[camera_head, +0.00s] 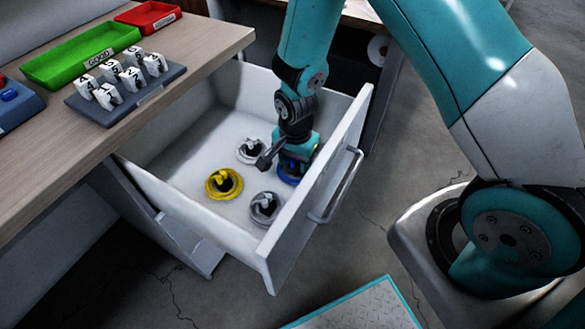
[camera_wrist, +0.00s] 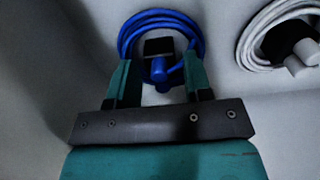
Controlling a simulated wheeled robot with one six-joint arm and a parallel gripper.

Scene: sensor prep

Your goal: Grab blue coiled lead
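The blue coiled lead (camera_wrist: 162,18) lies on the drawer floor, straight ahead of my gripper (camera_wrist: 158,80) in the wrist view. It has a black block in its middle and a blue plug end. My gripper's two teal fingers are apart, one on each side of the lead's middle, overlapping the near part of the coil. I cannot tell whether they touch it. In the head view the blue lead (camera_head: 290,178) shows only partly under my gripper (camera_head: 290,165), near the drawer's right wall.
The open white drawer (camera_head: 190,155) also holds a yellow coiled lead (camera_head: 212,191), a white one (camera_head: 243,156) and a grey one (camera_head: 259,219). The drawer walls stand close around my gripper. The tabletop (camera_head: 190,45) bears a green tray (camera_head: 60,70), a red tray (camera_head: 135,22) and a rack of numbered pieces (camera_head: 150,90).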

